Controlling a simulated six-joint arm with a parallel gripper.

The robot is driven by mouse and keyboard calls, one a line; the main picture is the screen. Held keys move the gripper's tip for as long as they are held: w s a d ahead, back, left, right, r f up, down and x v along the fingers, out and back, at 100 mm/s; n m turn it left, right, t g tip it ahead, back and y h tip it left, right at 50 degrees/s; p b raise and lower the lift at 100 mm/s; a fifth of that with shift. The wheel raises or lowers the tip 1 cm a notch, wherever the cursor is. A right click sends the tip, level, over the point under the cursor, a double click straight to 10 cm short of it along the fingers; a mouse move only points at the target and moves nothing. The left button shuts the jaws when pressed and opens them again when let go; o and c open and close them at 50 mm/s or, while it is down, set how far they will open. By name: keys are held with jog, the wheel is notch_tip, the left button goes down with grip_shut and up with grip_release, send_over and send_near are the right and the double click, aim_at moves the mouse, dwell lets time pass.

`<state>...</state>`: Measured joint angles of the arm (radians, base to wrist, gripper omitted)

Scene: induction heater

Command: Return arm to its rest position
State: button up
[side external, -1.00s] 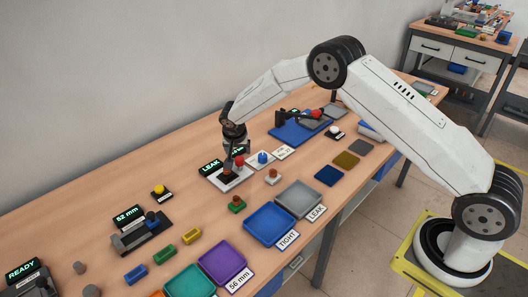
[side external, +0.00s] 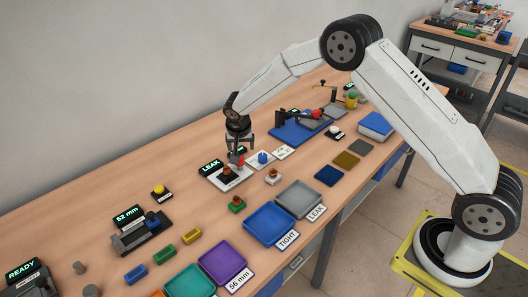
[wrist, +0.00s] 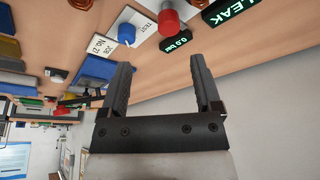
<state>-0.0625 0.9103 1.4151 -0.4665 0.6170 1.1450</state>
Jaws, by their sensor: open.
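My gripper (side external: 239,156) hangs pointing down above the leak-test station, beside its LEAK display (side external: 210,166). In the wrist view my gripper (wrist: 160,62) has its two dark fingers spread with nothing between them. An orange-brown part (side external: 227,172) sits on the station's pale base plate (side external: 222,184), below my fingers. The station's red knob (wrist: 168,20) and blue knob (wrist: 126,34) show beyond the fingertips in the wrist view. My arm is raised at the elbow and reaches over the bench.
A blue tray (side external: 269,224) marked TIGHT and a grey tray (side external: 298,199) marked LEAK stand near the front edge. A blue fixture (side external: 290,132) with a red-tipped lever is to the right. A gauge (side external: 142,238) reading 52 mm is to the left.

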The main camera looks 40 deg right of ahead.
jog(key=s+r+n+y, duration=0.1)
jog(key=s+r+n, duration=0.3)
jog(key=s, duration=1.1)
jog(key=s+a+r+n+y, duration=0.1)
jog(key=s+r+n, duration=0.3)
jog(key=s, duration=1.1)
jog(key=shift+y, duration=0.5)
